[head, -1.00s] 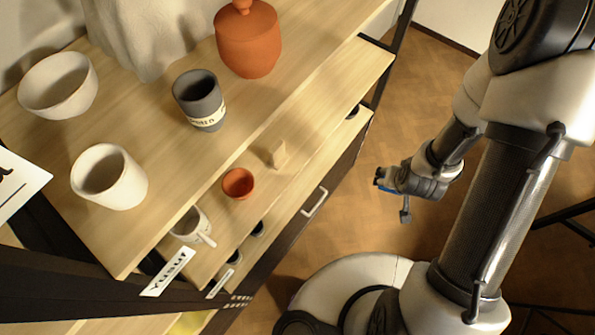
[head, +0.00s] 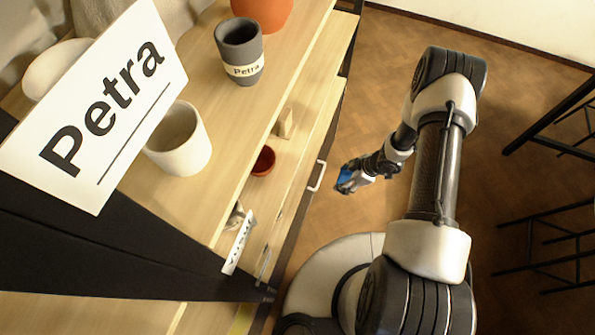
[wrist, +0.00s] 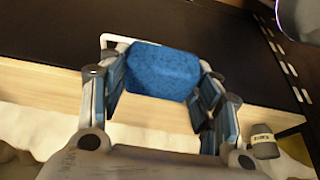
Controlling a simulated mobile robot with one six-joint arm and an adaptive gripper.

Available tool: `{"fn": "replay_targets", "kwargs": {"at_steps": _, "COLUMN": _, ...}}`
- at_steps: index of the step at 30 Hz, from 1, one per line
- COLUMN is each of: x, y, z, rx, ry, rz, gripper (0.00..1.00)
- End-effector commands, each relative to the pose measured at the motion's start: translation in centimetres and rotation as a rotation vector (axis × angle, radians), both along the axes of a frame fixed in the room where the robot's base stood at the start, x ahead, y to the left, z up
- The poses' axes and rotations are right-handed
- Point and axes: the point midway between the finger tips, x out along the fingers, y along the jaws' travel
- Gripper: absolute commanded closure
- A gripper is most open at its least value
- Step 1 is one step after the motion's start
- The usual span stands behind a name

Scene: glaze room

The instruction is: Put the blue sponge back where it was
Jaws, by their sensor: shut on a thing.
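The blue sponge (wrist: 165,70) fills the space between the fingers of my gripper (wrist: 162,84) in the wrist view. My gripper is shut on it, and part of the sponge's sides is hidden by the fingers. In the head view the sponge (head: 345,181) shows as a small blue patch at the end of my gripper (head: 350,184). My gripper holds it in front of the shelf unit, right of the white drawer handle (head: 316,176) in the picture and apart from it.
The upper shelf (head: 215,135) bears a white cup (head: 180,145), a grey cup labelled Petra (head: 240,55) and an orange-red pot (head: 262,10). A red bowl (head: 263,161) and a small wooden block (head: 285,123) stand on a lower level. Dark metal frames (head: 545,235) stand at right.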

Motion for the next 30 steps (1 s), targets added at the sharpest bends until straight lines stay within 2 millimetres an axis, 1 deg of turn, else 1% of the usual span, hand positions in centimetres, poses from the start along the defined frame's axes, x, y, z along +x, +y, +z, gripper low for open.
{"fn": "replay_targets", "kwargs": {"at_steps": 2, "x": 0.3, "y": 0.9, "z": -0.3, "rx": -0.001, "ry": -0.002, "rz": 0.016, "gripper": 0.65}}
{"fn": "replay_targets", "kwargs": {"at_steps": 5, "x": 1.1, "y": 3.1, "z": -0.3, "rx": 0.0, "ry": -0.003, "rz": 0.022, "gripper": 0.65}}
{"fn": "replay_targets", "kwargs": {"at_steps": 15, "x": 4.3, "y": 11.8, "z": -0.3, "rx": -0.001, "ry": -0.005, "rz": 0.019, "gripper": 0.65}}
{"fn": "replay_targets", "kwargs": {"at_steps": 18, "x": 5.2, "y": 14.0, "z": -0.3, "rx": -0.001, "ry": -0.005, "rz": 0.019, "gripper": 0.65}}
{"fn": "replay_targets", "kwargs": {"at_steps": 21, "x": 5.8, "y": 15.6, "z": -0.2, "rx": 0.0, "ry": -0.003, "rz": 0.016, "gripper": 0.65}}
{"fn": "replay_targets", "kwargs": {"at_steps": 24, "x": 6.1, "y": 16.4, "z": -0.2, "rx": 0.0, "ry": -0.002, "rz": 0.012, "gripper": 0.65}}
{"fn": "replay_targets", "kwargs": {"at_steps": 27, "x": 6.2, "y": 16.7, "z": -0.4, "rx": -0.001, "ry": -0.001, "rz": 0.011, "gripper": 0.65}}
{"fn": "replay_targets", "kwargs": {"at_steps": 30, "x": 6.2, "y": 16.7, "z": -1.6, "rx": 0.0, "ry": 0.0, "rz": 0.01, "gripper": 0.65}}
